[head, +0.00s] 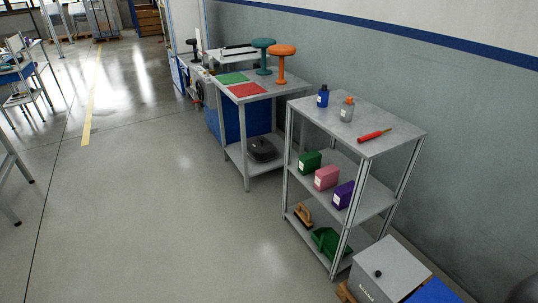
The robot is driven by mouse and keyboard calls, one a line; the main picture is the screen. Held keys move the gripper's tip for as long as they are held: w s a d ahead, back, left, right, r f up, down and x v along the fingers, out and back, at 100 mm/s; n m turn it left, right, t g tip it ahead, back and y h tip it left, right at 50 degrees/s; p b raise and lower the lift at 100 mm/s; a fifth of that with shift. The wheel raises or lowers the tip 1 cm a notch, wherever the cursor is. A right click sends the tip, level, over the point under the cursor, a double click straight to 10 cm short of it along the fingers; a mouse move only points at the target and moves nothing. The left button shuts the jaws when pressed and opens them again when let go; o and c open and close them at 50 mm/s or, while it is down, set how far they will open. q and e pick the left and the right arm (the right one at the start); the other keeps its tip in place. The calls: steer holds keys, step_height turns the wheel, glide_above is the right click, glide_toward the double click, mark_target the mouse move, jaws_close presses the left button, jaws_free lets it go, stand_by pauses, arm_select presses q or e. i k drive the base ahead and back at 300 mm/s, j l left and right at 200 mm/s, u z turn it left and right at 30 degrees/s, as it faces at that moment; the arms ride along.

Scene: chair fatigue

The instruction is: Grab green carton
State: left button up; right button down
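The green carton (309,162) stands on the middle shelf of a grey metal shelf unit (383,149), right of centre in the head view. It is a small dark green box with a pale label on its front. It is at the left end of a row, beside a pink carton (327,177) and a purple carton (344,194). Neither of my grippers is in the head view.
On the unit's top are a blue bottle (323,97), a grey bottle with orange cap (347,111) and a red screwdriver (371,137). A dustpan (327,242) lies on its bottom shelf. A grey box (383,270) stands at the near right. Open floor (160,220) lies left.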

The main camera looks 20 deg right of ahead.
mark_target(308, 163)
steer(key=i+j, duration=0.15)
steer(key=i, duration=0.5)
steer(key=i+j, duration=0.1)
steer(key=i, duration=0.5)
steer(key=i+l+z, duration=0.1)
steer(key=i+z, duration=0.5)
steer(key=z, duration=0.2)
steer(key=i+j+z, duration=0.1)
steer(key=i+z, duration=0.3)
steer(key=i+l+z, duration=0.15)
steer(key=i+z, duration=0.55)
steer(key=i, duration=0.1)
